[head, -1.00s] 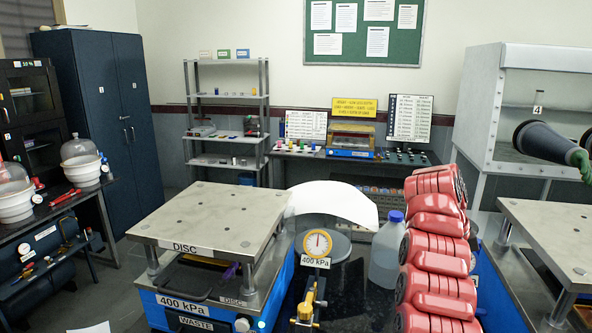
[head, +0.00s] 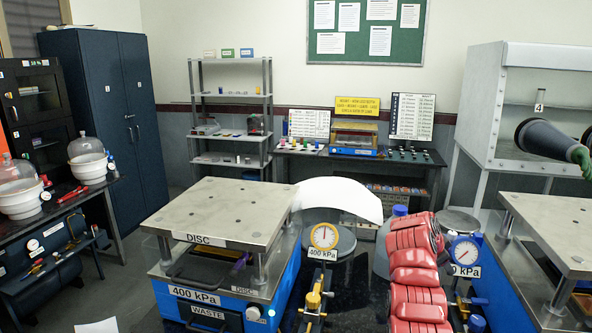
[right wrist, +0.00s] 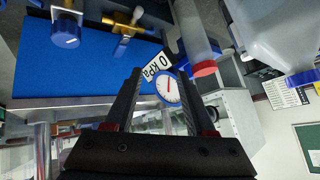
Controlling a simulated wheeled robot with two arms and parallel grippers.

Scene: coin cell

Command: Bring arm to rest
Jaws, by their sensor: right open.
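My right arm (head: 412,262), red and segmented, rises from the bottom of the head view, right of centre. Its gripper is hidden there. In the right wrist view my right gripper (right wrist: 158,80) is open, with two dark fingers apart and nothing held between them. A round white gauge (right wrist: 168,92) with a "kPa" label shows beyond the fingers; I cannot tell whether they touch it. My left arm and gripper are not in view.
The left press (head: 220,210) labelled DISC and 400 kPa stands beside a yellow-rimmed gauge (head: 323,236). A blue-rimmed gauge (head: 465,249) and the right press (head: 555,225) are right of my arm. A blue-capped bottle (head: 385,245) is partly hidden behind it.

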